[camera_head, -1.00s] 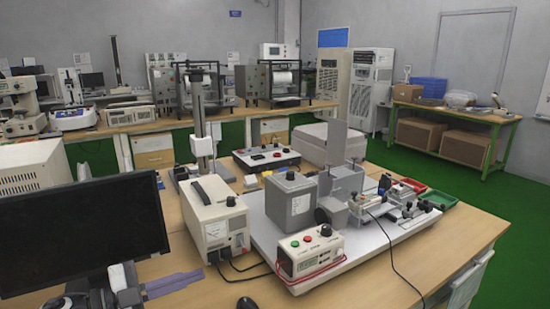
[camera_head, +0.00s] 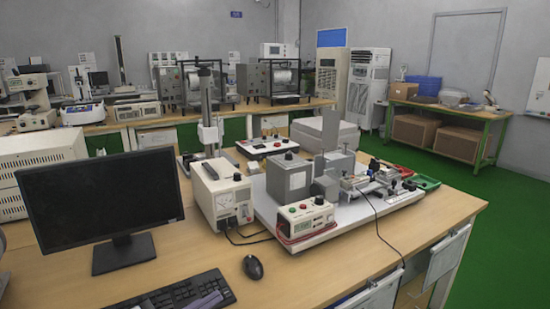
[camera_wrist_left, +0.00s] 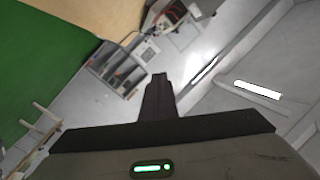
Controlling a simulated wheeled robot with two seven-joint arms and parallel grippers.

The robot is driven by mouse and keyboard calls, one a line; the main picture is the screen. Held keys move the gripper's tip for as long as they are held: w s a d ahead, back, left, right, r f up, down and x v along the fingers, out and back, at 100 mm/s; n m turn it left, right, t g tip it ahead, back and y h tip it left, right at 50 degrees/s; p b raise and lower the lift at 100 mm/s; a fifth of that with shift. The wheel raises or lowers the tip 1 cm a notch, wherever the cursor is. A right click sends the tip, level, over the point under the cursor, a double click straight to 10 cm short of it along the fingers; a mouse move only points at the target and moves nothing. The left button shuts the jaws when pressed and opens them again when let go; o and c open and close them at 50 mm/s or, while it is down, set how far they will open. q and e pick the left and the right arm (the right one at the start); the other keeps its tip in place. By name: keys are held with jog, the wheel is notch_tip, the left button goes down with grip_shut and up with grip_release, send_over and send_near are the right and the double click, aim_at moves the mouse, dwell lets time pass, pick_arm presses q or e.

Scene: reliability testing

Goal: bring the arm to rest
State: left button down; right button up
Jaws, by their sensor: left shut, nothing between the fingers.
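My left gripper (camera_head: 208,300) shows only as a small purple-grey tip at the bottom edge of the head view, in front of the keyboard. In the left wrist view its dark fingers (camera_wrist_left: 159,80) are together, with nothing between them. They point away from the camera toward a pale surface. The rest of the left arm is mostly out of the head view. My right gripper is in neither view now.
A black monitor (camera_head: 98,203), a keyboard (camera_head: 170,292) and a mouse (camera_head: 252,267) stand on the wooden table (camera_head: 330,280). A white-based test rig (camera_head: 310,237) and a power supply (camera_head: 221,198) stand behind. Green floor (camera_head: 510,220) is open at the right.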

pick_arm(q)
jog(key=s+f+n+g+y+b, duration=0.2)
jog(key=s+f+n+y, duration=0.3)
jog(key=s+f, duration=0.8)
jog(key=s+a+f+n+g+y+b, duration=0.1)
jog(key=s+f+n+y, duration=0.4)
jog(key=s+f, duration=0.8)
notch_tip(320, 180, down, 3)
jog(key=n+g+b, duration=0.1)
jog(key=n+b, duration=0.1)
jog(key=n, duration=0.1)
jog(key=shift+s+a+f+n, duration=0.15)
jog(key=shift+a+n, duration=0.1)
jog(key=shift+n, duration=0.15)
